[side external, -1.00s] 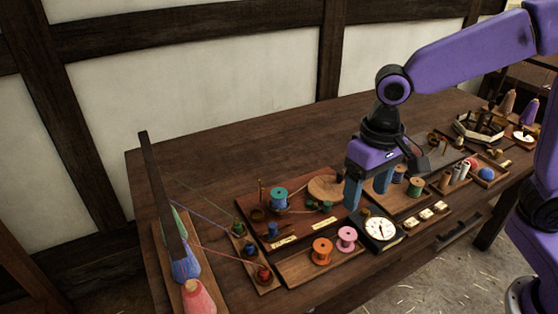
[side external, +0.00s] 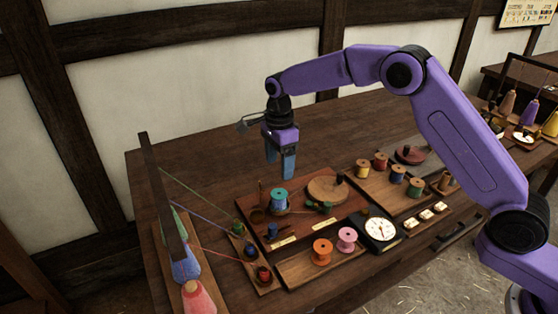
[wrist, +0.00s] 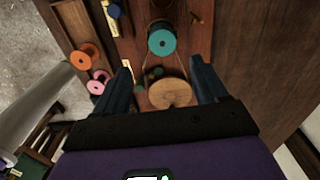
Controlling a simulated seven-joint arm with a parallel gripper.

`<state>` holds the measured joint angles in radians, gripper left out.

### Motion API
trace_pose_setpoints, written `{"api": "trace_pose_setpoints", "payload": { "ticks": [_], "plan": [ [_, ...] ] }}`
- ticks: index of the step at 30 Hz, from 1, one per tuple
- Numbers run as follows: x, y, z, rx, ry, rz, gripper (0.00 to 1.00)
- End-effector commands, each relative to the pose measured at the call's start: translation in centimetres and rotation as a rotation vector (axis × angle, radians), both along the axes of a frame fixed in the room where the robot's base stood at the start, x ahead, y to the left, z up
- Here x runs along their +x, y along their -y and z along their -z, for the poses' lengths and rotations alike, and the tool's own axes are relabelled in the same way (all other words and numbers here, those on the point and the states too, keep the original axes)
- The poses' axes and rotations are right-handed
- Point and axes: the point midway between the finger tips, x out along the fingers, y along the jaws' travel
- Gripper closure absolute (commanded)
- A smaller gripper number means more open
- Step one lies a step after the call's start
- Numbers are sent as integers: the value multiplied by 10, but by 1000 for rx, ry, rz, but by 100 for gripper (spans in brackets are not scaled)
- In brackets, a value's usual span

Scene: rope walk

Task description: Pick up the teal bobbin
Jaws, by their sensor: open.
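The teal bobbin (side external: 279,198) stands upright on a reddish-brown wooden board (side external: 318,239) on the table. It also shows in the wrist view (wrist: 161,38), ahead of the fingertips and roughly centred between them. My gripper (side external: 280,176) is open and empty, pointing down. In the side view its fingertips are just above and behind the teal bobbin, apart from it. In the wrist view the two blue fingers (wrist: 160,66) are spread wide, with nothing between them touching.
An orange bobbin (side external: 322,251) and pink bobbin (side external: 347,239) stand in a front tray. A dial (side external: 380,230) is further right. Coloured threads run to a post (side external: 163,195) at left.

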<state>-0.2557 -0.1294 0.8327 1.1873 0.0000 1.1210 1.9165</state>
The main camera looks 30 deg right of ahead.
Motion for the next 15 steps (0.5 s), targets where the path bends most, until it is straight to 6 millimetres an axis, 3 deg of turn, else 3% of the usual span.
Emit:
{"api": "trace_pose_setpoints", "payload": {
  "ticks": [8, 15],
  "plan": [
    [4, 2, 14, -1, -3, 43, 28],
    [4, 2, 43, -1, -4, 41, 28]
  ]
}}
